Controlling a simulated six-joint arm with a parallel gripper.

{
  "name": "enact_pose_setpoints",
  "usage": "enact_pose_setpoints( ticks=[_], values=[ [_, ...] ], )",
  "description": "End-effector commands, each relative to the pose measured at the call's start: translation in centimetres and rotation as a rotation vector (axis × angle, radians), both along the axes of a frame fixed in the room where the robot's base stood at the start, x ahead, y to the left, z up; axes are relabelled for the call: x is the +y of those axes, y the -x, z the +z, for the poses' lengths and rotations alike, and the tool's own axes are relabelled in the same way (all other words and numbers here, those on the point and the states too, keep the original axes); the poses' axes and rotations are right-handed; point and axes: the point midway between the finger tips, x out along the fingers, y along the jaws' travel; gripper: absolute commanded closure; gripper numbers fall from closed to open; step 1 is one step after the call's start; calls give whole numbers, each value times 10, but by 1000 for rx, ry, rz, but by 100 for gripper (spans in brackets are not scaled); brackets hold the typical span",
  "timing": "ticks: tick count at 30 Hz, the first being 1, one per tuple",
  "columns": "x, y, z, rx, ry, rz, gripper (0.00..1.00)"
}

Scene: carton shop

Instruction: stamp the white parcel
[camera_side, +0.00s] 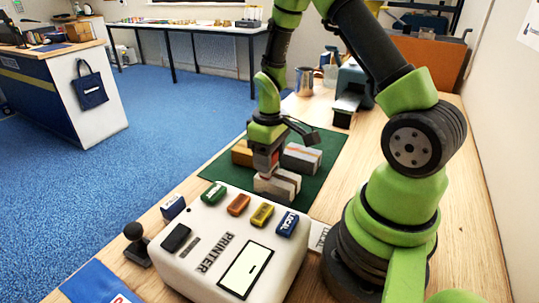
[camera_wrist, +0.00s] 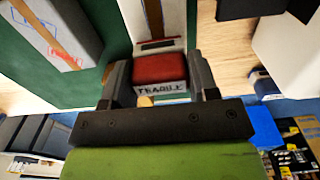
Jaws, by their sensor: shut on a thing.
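My gripper (camera_side: 267,165) is shut on a red block stamp (camera_wrist: 160,72) whose white edge reads FRAGILE. In the side view it is low over a white parcel (camera_side: 280,187) on the green mat (camera_side: 325,150). In the wrist view the white parcel (camera_wrist: 155,17) lies beyond the stamp, with a dark reddish line on it. I cannot tell whether the stamp touches it. A second pale parcel (camera_side: 301,157) with an orange band lies behind; it also shows in the wrist view (camera_wrist: 58,30).
A brown carton (camera_side: 242,153) lies behind my gripper. A metal cup (camera_side: 304,80) stands farther back.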

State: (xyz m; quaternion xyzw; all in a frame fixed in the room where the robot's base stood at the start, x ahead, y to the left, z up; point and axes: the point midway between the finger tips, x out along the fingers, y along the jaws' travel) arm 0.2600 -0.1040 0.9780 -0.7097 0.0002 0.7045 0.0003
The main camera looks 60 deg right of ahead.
Motion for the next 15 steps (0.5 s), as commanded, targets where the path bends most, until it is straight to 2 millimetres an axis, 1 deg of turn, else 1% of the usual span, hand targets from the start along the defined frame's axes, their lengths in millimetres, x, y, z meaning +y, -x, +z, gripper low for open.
enact_pose_setpoints(
  ticks=[11,15],
  values=[
    [0,1,-1,3,-1,1,61],
    [0,0,3,0,0,1,61]
  ],
)
